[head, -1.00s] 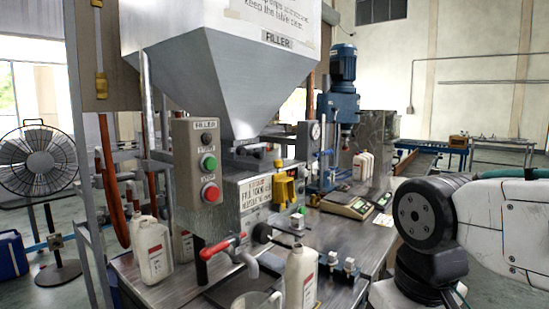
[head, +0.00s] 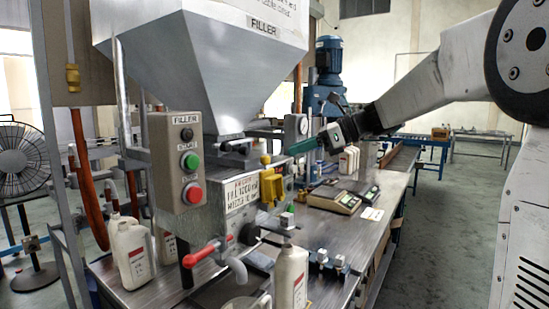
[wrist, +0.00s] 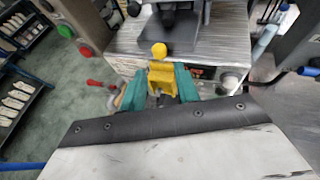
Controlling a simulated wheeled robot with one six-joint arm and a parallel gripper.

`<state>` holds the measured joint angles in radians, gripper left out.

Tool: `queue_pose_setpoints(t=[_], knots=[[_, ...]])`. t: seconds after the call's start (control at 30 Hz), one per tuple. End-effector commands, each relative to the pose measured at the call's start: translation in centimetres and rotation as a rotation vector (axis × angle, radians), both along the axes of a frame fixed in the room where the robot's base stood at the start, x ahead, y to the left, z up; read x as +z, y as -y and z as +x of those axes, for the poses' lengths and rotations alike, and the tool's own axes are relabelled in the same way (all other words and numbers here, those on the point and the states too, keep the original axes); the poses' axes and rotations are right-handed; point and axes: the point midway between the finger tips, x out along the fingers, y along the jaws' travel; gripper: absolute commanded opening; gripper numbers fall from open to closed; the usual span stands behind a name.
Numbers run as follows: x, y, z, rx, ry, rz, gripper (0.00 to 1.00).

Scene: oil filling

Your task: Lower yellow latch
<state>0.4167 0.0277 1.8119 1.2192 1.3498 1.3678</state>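The yellow latch (head: 270,181) is on the front of the filler's weighing box (head: 240,195), below the hopper. A yellow knob (head: 265,159) sits at its top. In the wrist view the latch (wrist: 161,78) lies between the two teal fingers of my gripper (wrist: 160,84), with its round knob beyond them. My gripper (head: 298,147) is open. In the head view its fingertips are just right of and slightly above the latch. I cannot tell whether either finger touches it.
A control box (head: 180,165) with green and red buttons stands left of the latch. A red-handled spout (head: 215,250) and a white bottle (head: 290,278) are below. Scales (head: 334,199) and a blue drill-like machine (head: 329,85) are to the right.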

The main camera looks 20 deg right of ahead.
Motion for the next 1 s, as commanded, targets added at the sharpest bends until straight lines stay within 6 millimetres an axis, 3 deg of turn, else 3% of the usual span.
queue_pose_setpoints(t=[0.43, 0.83, 0.93, 1.0], knots=[[-2.5, -5.1, 3.1, 0.001, -0.002, 0.001, 0.32], [-2.8, -5.7, 3.5, -0.001, 0.0, 0.0, 0.32], [-2.8, -5.7, 3.5, -0.001, 0.0, 0.0, 0.04], [-2.8, -5.7, 3.5, -0.002, 0.0, 0.0, 0.0]])
